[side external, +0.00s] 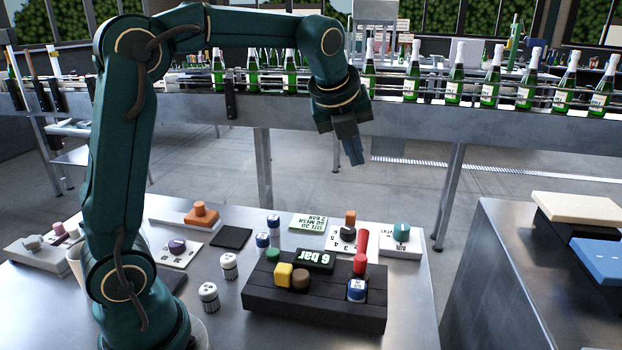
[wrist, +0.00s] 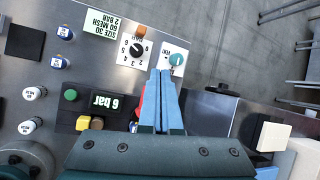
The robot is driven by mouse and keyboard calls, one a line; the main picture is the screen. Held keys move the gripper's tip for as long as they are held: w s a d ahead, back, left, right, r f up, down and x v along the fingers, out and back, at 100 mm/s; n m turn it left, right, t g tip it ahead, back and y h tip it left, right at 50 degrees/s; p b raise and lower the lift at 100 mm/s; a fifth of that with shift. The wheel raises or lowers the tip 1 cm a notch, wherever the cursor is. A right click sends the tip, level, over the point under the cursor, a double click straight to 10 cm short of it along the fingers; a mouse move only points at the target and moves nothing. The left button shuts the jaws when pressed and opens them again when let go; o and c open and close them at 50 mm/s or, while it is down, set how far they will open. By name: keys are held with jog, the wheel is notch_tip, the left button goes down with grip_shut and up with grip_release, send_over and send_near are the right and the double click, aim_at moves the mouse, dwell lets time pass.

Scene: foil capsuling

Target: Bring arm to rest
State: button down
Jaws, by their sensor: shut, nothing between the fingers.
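My green arm rises on the left of the side view and bends over the table. My gripper (side external: 354,152) hangs from its end, pointing down, above the back right part of the table and clear of everything. Its two blue fingers are together with nothing between them. In the wrist view my gripper (wrist: 160,75) shows its shut fingers in front of the control panels, hiding part of the dark console and a red handle. The dark console (side external: 262,312) carries a "6 bar" display (side external: 308,258), a red lever (side external: 361,245), and green, yellow, brown and red knobs.
A dial panel (side external: 340,240) and a teal-knob panel (side external: 402,243) stand behind the console. Small white and blue jars (side external: 209,297) stand left of it. A conveyor (side external: 300,112) with bottles runs across the back. A second bench (side external: 540,290) with pads is at the right. The air around my gripper is free.

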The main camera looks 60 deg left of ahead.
jog(key=s+d+r+n+h, duration=0.1)
jog(key=s+d+r+n, duration=0.1)
jog(key=s+d+n, duration=0.35)
jog(key=s+d+f+n, duration=0.1)
jog(key=s+f+n, duration=0.3)
jog(key=s+n, duration=0.3)
jog(key=s+d+f+n+h, duration=0.1)
jog(key=s+f+n, duration=0.2)
jog(key=s+n, duration=0.5)
jog(key=n, duration=0.4)
jog(key=shift+s+d+f+h, duration=0.2)
jog(key=shift+d+f+h, duration=0.1)
jog(key=shift+f, duration=0.1)
